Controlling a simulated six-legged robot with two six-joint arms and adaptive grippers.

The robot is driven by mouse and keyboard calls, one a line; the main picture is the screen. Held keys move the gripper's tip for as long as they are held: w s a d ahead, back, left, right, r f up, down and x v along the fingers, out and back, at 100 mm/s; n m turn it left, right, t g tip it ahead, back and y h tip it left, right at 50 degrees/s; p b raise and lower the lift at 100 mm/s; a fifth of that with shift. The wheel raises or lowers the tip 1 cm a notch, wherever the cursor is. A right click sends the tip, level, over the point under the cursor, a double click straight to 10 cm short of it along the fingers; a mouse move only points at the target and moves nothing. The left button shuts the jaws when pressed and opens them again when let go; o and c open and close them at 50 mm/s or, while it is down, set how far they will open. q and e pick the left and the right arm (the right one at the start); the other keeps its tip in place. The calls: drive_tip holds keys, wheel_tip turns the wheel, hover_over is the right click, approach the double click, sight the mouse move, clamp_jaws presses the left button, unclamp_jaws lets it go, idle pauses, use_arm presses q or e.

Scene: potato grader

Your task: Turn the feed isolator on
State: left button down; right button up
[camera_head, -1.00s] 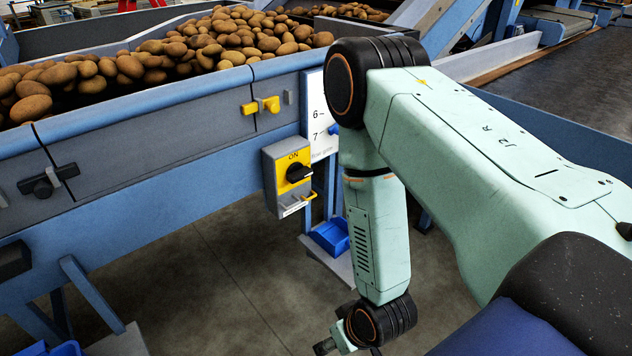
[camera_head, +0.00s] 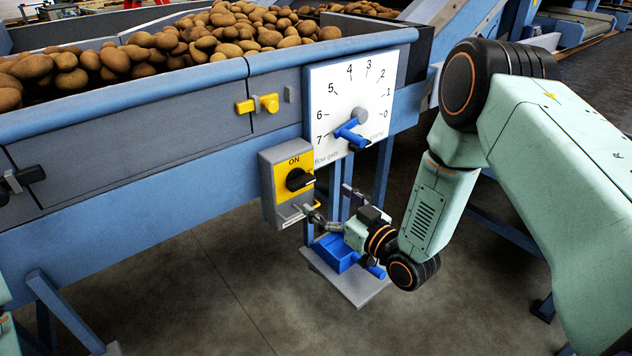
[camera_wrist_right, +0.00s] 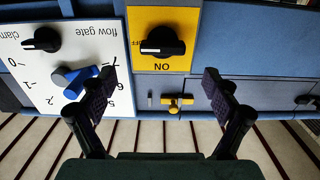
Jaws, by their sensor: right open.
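The feed isolator (camera_head: 270,205) is a grey box with a yellow plate and a black rotary knob (camera_head: 298,180), on the blue machine's side. ON is printed above the knob; its bar lies roughly level. In the right wrist view, upside down, the knob (camera_wrist_right: 162,42) lies crosswise, with OFF at its left and ON below it in the picture. My right gripper (camera_head: 327,198) is open and empty, just below and right of the knob in the head view. In the wrist view its fingertips (camera_wrist_right: 160,76) straddle the knob's line, apart from it. My left gripper is out of view.
A white flow gate dial (camera_head: 335,90) with a blue lever (camera_head: 350,132) and black clamp knob is close to the right of the isolator. A yellow latch (camera_head: 258,104) is above. Potatoes fill the hopper.

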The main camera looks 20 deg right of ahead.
sight(304, 183)
drive_tip(key=b+x, duration=0.1)
drive_tip(key=x, duration=0.5)
drive_tip(key=shift+w+a+b, duration=0.15)
drive_tip(key=shift+a+b, duration=0.15)
drive_tip(key=shift+b, duration=0.1)
drive_tip(key=shift+w+a, duration=0.2)
drive_tip(key=shift+w, duration=0.05)
drive_tip(key=shift+w+r, duration=0.1)
drive_tip(key=shift+w, duration=0.05)
drive_tip(key=shift+w+d, duration=0.1)
drive_tip(key=shift+w, duration=0.1)
drive_tip(key=shift+c, duration=1.1)
drive_tip(key=c, duration=0.9)
